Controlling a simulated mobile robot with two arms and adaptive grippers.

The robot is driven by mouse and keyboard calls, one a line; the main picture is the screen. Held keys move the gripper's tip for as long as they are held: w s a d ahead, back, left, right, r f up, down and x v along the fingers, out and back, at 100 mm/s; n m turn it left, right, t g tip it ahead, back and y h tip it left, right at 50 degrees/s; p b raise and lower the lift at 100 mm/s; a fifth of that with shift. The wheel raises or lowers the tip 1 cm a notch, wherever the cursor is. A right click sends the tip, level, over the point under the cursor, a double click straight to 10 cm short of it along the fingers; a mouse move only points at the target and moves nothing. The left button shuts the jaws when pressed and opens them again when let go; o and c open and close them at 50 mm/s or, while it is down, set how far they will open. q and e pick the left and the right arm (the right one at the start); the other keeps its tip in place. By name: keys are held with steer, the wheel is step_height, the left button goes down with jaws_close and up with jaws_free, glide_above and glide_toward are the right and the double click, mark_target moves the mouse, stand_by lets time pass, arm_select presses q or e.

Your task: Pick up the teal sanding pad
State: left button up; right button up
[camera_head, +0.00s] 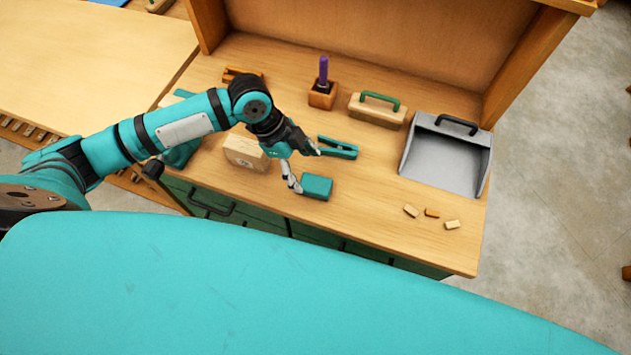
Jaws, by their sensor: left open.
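The teal sanding pad (317,187) is a small block lying on the wooden bench top near its front edge. My left gripper (306,168) comes in from the left with its fingers spread apart. One finger is at the pad's left side and the other is above and behind it, near a teal clamp-like tool. I cannot tell whether the left finger touches the pad. The gripper appears empty. My right gripper does not show.
The teal clamp-like tool (338,148) lies just behind the pad. A wooden box (246,152) stands to the left. A grey dustpan (445,160), a green-handled block (377,110) and a holder with a purple tool (323,95) stand farther back. Small wood pieces (432,212) lie to the right.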

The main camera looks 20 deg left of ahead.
mark_target(314, 183)
arm_select(q)
steer(key=shift+d+f, duration=0.3)
steer(key=shift+f, duration=0.35)
steer(key=p+x, duration=0.2)
steer(key=x, duration=0.2)
steer(key=shift+s+d, duration=0.15)
steer(key=shift+d, duration=0.05)
steer(key=shift+d+f, duration=0.2)
steer(key=shift+f, duration=0.3)
steer(key=c, duration=1.3)
